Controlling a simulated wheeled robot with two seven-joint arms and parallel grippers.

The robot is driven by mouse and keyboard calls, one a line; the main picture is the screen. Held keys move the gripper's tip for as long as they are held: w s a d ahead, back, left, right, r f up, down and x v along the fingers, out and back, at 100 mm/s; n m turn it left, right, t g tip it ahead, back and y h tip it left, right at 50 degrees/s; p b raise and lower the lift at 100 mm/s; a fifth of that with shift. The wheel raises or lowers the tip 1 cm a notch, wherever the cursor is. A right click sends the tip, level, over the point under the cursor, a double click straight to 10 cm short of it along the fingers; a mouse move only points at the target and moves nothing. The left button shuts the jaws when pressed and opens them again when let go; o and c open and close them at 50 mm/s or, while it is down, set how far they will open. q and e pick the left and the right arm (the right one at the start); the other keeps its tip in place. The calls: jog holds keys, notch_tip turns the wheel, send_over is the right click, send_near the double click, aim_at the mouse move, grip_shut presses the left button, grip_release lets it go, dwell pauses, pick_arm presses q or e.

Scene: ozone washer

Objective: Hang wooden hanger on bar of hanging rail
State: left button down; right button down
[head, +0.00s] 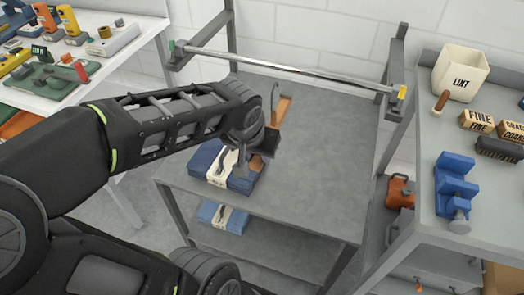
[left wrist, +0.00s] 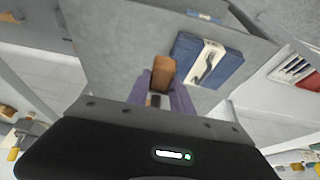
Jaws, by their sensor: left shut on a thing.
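The wooden hanger (head: 284,104) is brown with a metal hook pointing up. My left gripper (head: 262,143) is shut on it and holds it above the grey table, below the bar in the head view. The gripper hides the middle of the hanger, and another brown piece shows just below it. In the left wrist view, the hanger (left wrist: 162,70) sticks out between the fingers of my left gripper (left wrist: 160,95). The metal bar (head: 290,66) of the hanging rail runs across the back, and nothing hangs on it. My right gripper is not in view.
Folded blue cloth with a pale band (head: 215,163) lies on the table (head: 325,160) near its left edge. Grey rail posts (head: 394,60) stand at both ends of the bar. A right bench holds a lint bin (head: 459,75) and a blue vise (head: 455,185). The table's right part is clear.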

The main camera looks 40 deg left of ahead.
aim_at(273, 126)
pick_arm(q)
jog(key=shift+w+a, duration=0.1)
jog(key=shift+w, duration=0.2)
jog(key=shift+w+a, duration=0.2)
jog(key=shift+w, duration=0.35)
jog(key=shift+w+a, duration=0.15)
jog(key=shift+w, duration=0.4)
jog(key=shift+w+a, duration=0.25)
jog(key=shift+w, duration=0.45)
jog(key=shift+w+a, duration=0.25)
jog(key=shift+w, duration=0.4)
jog(key=shift+w+a, duration=0.25)
jog(key=shift+w, duration=0.45)
jog(key=shift+w+a+p, duration=0.25)
jog(key=shift+w+p, duration=0.05)
jog(key=shift+w, duration=0.4)
jog(key=shift+w+a+p, duration=0.25)
jog(key=shift+w+p, duration=0.05)
jog(key=shift+w, duration=0.4)
jog(key=shift+w+a+p, duration=0.3)
jog(key=shift+w+p, duration=0.05)
jog(key=shift+w, duration=0.5)
jog(key=shift+w+a+p, duration=0.25)
jog(key=shift+w+p, duration=0.05)
jog(key=shift+w, duration=0.5)
jog(key=shift+b+x, duration=0.75)
jog(key=shift+x, duration=0.05)
jog(key=shift+f+b, duration=0.7)
jog(key=shift+s, duration=0.1)
